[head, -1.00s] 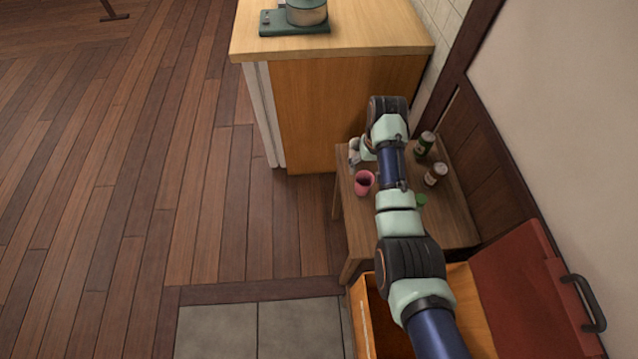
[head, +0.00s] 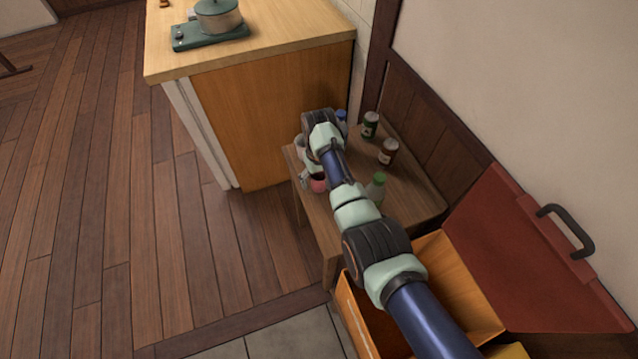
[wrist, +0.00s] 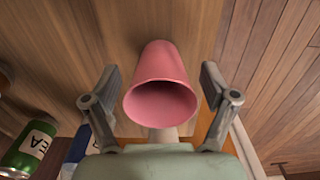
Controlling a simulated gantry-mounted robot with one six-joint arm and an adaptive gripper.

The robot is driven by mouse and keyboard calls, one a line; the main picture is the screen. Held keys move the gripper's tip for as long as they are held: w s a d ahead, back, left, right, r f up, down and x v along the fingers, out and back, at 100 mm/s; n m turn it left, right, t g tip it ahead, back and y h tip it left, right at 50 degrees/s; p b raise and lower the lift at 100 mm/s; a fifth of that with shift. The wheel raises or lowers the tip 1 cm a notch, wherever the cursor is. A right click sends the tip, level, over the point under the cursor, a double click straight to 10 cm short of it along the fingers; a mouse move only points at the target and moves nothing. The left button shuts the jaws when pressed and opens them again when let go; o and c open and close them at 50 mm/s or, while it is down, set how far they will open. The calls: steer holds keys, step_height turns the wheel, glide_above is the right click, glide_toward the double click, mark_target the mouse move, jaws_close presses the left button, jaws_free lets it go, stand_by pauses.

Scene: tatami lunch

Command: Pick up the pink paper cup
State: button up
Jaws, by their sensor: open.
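The pink paper cup (head: 318,185) stands near the left edge of a small wooden side table (head: 410,203), partly hidden behind my gripper in the head view. In the wrist view the pink paper cup (wrist: 161,68) is between my two fingers, its open mouth toward the camera. My gripper (wrist: 160,72) is open, with one finger on each side of the cup. A gap shows on both sides, so neither finger appears to touch it. In the head view my gripper (head: 307,176) is at the table's left side, mostly hidden by my arm.
A green jar (head: 370,125), a brown jar (head: 388,152) and a green-capped bottle (head: 377,188) stand on the table. The wrist view shows a green tea can (wrist: 30,147) and a blue item (wrist: 80,146) at lower left. An orange box (head: 455,270) with a red lid (head: 510,265) is in front.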

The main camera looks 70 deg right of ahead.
steer(key=shift+w+r, duration=0.1)
steer(key=shift+c, duration=0.7)
steer(key=c, duration=0.7)
steer(key=shift+c, duration=0.2)
steer(key=shift+r, duration=0.1)
step_height(320, 180, up, 20)
steer(key=p, duration=0.9)
